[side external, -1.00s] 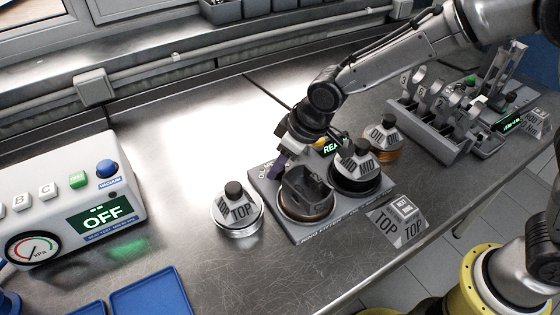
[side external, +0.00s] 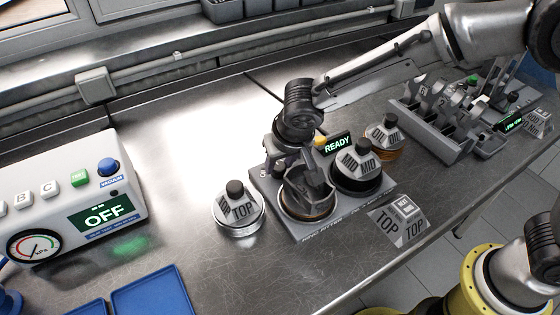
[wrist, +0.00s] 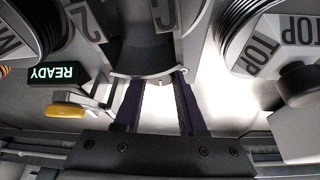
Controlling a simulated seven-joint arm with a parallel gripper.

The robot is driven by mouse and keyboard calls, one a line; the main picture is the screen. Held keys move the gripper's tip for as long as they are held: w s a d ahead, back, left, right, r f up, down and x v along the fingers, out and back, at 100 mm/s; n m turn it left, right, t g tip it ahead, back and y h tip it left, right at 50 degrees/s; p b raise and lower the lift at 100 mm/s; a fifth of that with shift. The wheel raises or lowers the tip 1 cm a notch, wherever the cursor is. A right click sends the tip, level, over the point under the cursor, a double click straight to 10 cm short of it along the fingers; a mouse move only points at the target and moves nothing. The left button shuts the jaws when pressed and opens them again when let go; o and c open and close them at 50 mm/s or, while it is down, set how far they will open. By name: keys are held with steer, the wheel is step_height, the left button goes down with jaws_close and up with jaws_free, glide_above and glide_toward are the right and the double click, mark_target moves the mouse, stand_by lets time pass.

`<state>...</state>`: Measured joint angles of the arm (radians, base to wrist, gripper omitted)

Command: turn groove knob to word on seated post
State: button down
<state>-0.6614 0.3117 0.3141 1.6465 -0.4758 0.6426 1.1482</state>
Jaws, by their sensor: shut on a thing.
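The ring fitter block (side external: 335,222) sits on the bench with two round stations. My gripper (side external: 305,180) points down over its left station and is shut on the grey groove knob (side external: 298,205), seated above a copper-coloured rim. In the wrist view my gripper's dark fingers (wrist: 158,85) reach the knob's curved grey wall (wrist: 143,50). Parts of grey lettered faces show there, and I cannot tell the full word facing any mark. The right station holds a knob reading MID (side external: 358,165). The display (side external: 337,145) reads READY in green.
A knob reading TOP (side external: 238,208) stands just left of the block. A TOP card (side external: 398,224) lies at its front right, and an OIL knob (side external: 384,135) stands behind. A grey rack (side external: 437,125) is further right. The vacuum box (side external: 75,190) reads OFF.

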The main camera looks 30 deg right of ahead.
stand_by(0.4)
steer(key=c, duration=0.8)
jaws_free()
steer(key=shift+o, duration=0.2)
steer(key=shift+r, duration=0.1)
steer(key=v, duration=1.3)
steer(key=shift+a+r, duration=0.15)
steer(key=shift+r, duration=0.25)
